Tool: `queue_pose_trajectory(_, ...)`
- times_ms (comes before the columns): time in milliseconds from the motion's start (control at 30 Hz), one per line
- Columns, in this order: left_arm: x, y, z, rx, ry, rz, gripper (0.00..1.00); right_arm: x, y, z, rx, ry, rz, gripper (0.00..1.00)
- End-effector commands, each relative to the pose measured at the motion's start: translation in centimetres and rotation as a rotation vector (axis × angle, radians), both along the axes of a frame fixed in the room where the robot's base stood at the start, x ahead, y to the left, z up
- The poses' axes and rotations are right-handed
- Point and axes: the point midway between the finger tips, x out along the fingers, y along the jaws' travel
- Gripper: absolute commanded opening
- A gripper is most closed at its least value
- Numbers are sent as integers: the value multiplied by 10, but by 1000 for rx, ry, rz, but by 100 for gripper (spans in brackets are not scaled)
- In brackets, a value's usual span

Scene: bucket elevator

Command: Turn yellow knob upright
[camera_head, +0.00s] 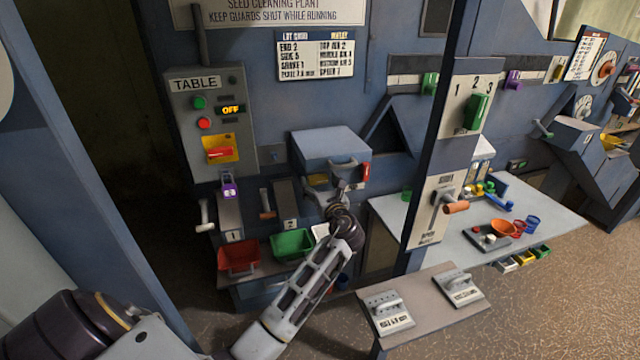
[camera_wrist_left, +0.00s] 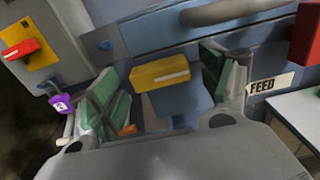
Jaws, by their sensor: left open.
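The yellow knob (camera_wrist_left: 160,72) shows in the left wrist view as a yellow bar lying roughly level across a blue-grey housing. In the head view a small yellow patch (camera_head: 317,180), which looks like the same knob, shows under the grey box lid. My left gripper (camera_wrist_left: 168,92) is open, with one green-padded finger on each side of the knob in the picture. I cannot tell whether either finger touches it. In the head view my left gripper (camera_head: 338,196) is in front of the housing, partly hidden by its own wrist. My right gripper is not in view.
A grey handle bar (camera_wrist_left: 235,12) runs above the knob, with a red block (camera_wrist_left: 305,35) at its right. A FEED label (camera_wrist_left: 270,84) is beside the right finger. Red (camera_head: 238,257) and green (camera_head: 292,244) bins stand below. A blue post (camera_head: 440,130) rises to the right.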

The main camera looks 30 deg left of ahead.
Motion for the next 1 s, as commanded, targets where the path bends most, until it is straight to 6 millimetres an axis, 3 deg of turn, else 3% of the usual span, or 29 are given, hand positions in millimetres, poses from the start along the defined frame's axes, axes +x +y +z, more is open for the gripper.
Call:
queue_pose_trajectory(300,1,1,0,-1,1,0,79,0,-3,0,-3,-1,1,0)
queue_pose_trajectory(667,1,1,0,-1,1,-1,33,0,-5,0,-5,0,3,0)
queue_pose_trajectory(1000,1,1,-1,-20,-21,0,33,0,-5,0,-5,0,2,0)
